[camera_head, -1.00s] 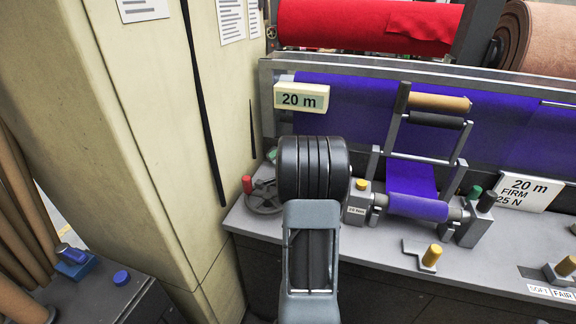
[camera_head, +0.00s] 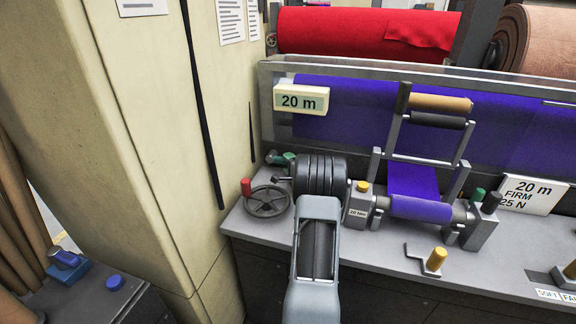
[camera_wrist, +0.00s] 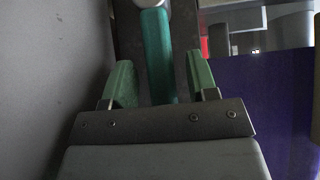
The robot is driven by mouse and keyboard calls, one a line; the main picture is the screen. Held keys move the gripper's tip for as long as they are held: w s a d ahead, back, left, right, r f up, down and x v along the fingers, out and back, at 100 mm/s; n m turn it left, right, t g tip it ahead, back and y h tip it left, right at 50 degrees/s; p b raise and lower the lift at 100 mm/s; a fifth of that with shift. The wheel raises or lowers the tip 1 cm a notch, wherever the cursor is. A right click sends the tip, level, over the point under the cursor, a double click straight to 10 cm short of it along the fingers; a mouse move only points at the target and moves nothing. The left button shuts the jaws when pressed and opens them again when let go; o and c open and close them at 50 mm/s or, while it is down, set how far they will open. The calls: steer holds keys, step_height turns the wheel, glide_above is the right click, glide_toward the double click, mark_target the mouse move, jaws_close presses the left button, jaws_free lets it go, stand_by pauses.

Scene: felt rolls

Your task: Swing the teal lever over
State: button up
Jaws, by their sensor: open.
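The teal lever (camera_wrist: 158,55) shows in the wrist view as an upright teal bar with a pale round end at the top edge. My gripper (camera_wrist: 159,60) is open, with one green finger on each side of the lever and a visible gap to each finger. The lever's lower end passes behind the gripper body. In the head view my arm hides most of this area. Small green parts (camera_head: 288,157) show just left of the black ribbed part, and I cannot tell there which is lever and which is finger.
A dark handwheel (camera_head: 268,202) with a red knob stands at the bench's left end, close to my arm. A cream panel (camera_head: 150,130) rises to the left. A yellow-topped block (camera_head: 359,205) and a purple felt roller (camera_head: 418,207) lie to the right.

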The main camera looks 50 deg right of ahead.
steer(key=shift+w, duration=0.15)
jaws_close()
stand_by(0.5)
